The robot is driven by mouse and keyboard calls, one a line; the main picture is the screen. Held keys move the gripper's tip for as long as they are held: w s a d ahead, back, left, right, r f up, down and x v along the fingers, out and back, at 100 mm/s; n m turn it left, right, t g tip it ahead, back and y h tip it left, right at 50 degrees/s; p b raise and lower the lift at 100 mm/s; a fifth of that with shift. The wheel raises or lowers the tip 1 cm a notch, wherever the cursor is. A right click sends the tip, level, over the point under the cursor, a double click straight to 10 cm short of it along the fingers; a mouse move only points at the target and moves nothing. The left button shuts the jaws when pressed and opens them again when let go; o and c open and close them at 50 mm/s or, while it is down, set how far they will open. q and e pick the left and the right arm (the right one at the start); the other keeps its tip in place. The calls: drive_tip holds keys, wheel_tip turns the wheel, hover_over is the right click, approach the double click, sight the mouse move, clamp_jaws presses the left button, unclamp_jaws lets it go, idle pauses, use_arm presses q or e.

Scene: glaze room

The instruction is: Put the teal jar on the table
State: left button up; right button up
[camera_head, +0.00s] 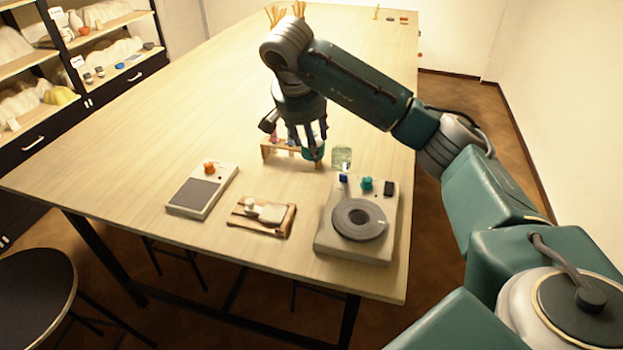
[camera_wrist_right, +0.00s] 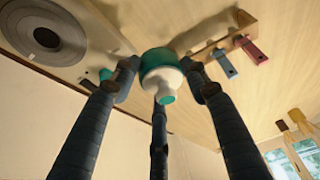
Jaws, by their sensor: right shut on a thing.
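The teal jar (camera_head: 313,153) shows as a small teal patch at my right gripper's fingertips in the head view, low over the table (camera_head: 130,150). In the right wrist view the jar (camera_wrist_right: 161,72) has a teal body, a white part and a teal end. My right gripper (camera_head: 306,145) is shut on it, with its dark fingers around it; it also shows in the right wrist view (camera_wrist_right: 162,80). I cannot tell whether the jar touches the table. My left gripper is not in view.
Close by stand a wooden rack (camera_head: 268,150) with test tiles and a greenish glass (camera_head: 342,157). Nearer the front are a turntable device (camera_head: 328,238), a wooden board (camera_head: 240,219) with small pieces and a scale (camera_head: 202,191). The table's left and far middle are clear.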

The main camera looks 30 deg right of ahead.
wheel_tip(320, 180, down, 11)
drive_tip(key=shift+f+p, duration=0.1)
drive_tip(key=shift+p, duration=1.1)
drive_tip(key=shift+f, duration=0.1)
drive_tip(key=shift+f, duration=0.1)
drive_tip(key=o, duration=1.4)
